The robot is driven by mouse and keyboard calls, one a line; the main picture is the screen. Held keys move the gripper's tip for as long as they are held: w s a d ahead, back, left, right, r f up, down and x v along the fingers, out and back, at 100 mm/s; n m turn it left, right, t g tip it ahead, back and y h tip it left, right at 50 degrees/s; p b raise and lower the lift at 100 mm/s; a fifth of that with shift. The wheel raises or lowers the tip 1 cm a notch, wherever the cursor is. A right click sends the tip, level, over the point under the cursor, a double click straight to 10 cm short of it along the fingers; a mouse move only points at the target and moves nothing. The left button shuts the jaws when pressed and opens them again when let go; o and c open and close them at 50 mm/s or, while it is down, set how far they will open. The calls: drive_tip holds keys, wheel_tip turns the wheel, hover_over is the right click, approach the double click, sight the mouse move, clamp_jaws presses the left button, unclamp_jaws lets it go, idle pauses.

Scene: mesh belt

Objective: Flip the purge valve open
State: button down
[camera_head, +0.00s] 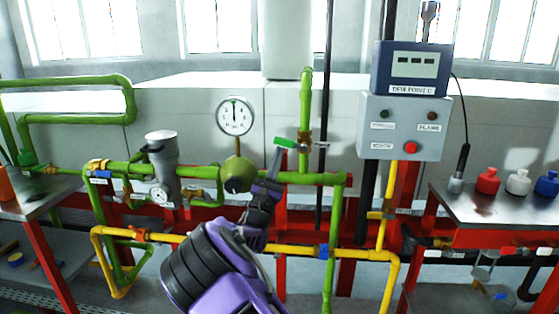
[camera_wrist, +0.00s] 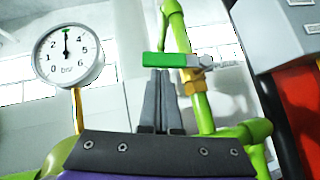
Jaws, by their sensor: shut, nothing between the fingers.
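A valve with a green lever handle (camera_head: 286,142) and a brass body (camera_head: 305,137) sits on a vertical green pipe right of the round gauge. No readable label shows that it is the purge valve. In the wrist view the green handle (camera_wrist: 170,60) lies roughly crosswise to the pipe, pointing left from the brass body (camera_wrist: 195,80). My gripper (camera_head: 279,151) is shut and empty. In the wrist view its fingertips (camera_wrist: 161,72) are just below the handle and overlap its lower edge in the picture; I cannot tell whether they touch.
A round pressure gauge (camera_head: 235,116) stands left of the valve. A grey monitor box (camera_head: 404,127) is to the right. Green pipe (camera_head: 325,178) and yellow pipe (camera_head: 375,254) run below. A thin black pole (camera_head: 325,90) rises close right of the valve.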

sight(277, 142)
wheel_tip(277, 142, up, 4)
drive_tip(key=m+g+h, duration=0.2)
drive_tip(key=m, duration=0.2)
drive_tip(key=m+g+h, duration=0.2)
drive_tip(key=m, duration=0.1)
drive_tip(key=m+g+h, duration=0.3)
drive_tip(key=m, duration=0.1)
drive_tip(key=shift+a+r+m, duration=0.1)
drive_tip(key=shift+r+m, duration=0.05)
drive_tip(key=shift+m, duration=0.15)
drive_tip(key=r+m+g, duration=0.1)
drive_tip(key=m, duration=0.1)
drive_tip(key=d+r+m+g, duration=0.1)
drive_tip(key=m+g, duration=0.2)
drive_tip(key=shift+d+r+m+g+y, duration=0.3)
drive_tip(key=shift+d+r+m, duration=0.05)
drive_tip(key=shift+r+m, duration=0.05)
drive_tip(key=shift+a, duration=0.1)
